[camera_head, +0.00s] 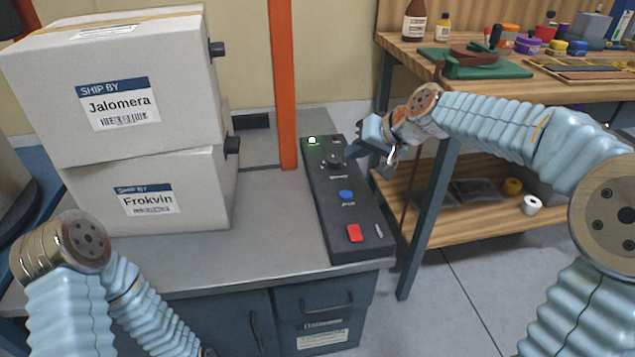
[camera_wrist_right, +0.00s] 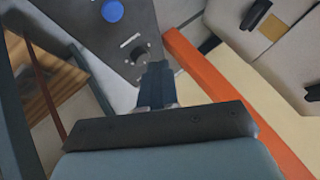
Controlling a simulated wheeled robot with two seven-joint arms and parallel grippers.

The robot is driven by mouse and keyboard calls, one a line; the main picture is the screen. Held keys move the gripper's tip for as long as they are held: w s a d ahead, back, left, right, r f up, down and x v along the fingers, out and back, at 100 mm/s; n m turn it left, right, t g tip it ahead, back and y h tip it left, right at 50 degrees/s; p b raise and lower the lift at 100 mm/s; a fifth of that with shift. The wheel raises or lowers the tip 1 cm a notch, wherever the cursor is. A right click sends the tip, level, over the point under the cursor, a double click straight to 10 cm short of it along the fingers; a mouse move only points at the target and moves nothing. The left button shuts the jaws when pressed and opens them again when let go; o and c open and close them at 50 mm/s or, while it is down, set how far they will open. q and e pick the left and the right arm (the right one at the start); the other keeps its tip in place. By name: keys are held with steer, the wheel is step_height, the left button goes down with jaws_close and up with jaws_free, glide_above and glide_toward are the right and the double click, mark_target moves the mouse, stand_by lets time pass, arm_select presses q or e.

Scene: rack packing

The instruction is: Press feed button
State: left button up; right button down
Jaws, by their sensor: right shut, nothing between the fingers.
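The dark control panel (camera_head: 347,215) lies along the right edge of the grey counter. It carries a blue round button (camera_head: 346,194), a red rocker switch (camera_head: 354,232), a black knob (camera_head: 335,161) and a lit green-white lamp (camera_head: 312,140). The labels are too small to read surely. My right gripper (camera_head: 357,149) is shut and empty over the far part of the panel, close to the knob. In the right wrist view its fingertips (camera_wrist_right: 157,68) are just beside the knob (camera_wrist_right: 138,55), and the blue button (camera_wrist_right: 112,11) is farther off. I cannot tell if they touch. My left gripper is out of view.
Two stacked white boxes, Jalomera (camera_head: 125,85) above Frokvin (camera_head: 180,195), stand left on the counter. An orange post (camera_head: 284,90) rises beside the panel. A wooden workbench (camera_head: 400,50) with tools and bottles is at the right. The counter between boxes and panel is clear.

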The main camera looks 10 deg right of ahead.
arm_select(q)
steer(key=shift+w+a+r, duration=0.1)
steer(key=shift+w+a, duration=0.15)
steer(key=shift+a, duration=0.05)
arm_select(e)
steer(key=shift+w+a+r, duration=0.1)
steer(key=shift+w+a, duration=0.15)
steer(key=b, duration=0.6)
glide_above(350, 195)
step_height(350, 195, down, 8)
steer(key=shift+a+f, duration=0.1)
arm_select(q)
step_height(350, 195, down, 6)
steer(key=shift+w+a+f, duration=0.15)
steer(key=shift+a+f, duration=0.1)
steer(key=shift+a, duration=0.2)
arm_select(e)
steer(key=shift+f, duration=0.4)
stand_by(0.5)
arm_select(q)
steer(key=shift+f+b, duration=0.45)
steer(key=shift+b, duration=0.2)
arm_select(e)
steer(key=shift+f, duration=0.35)
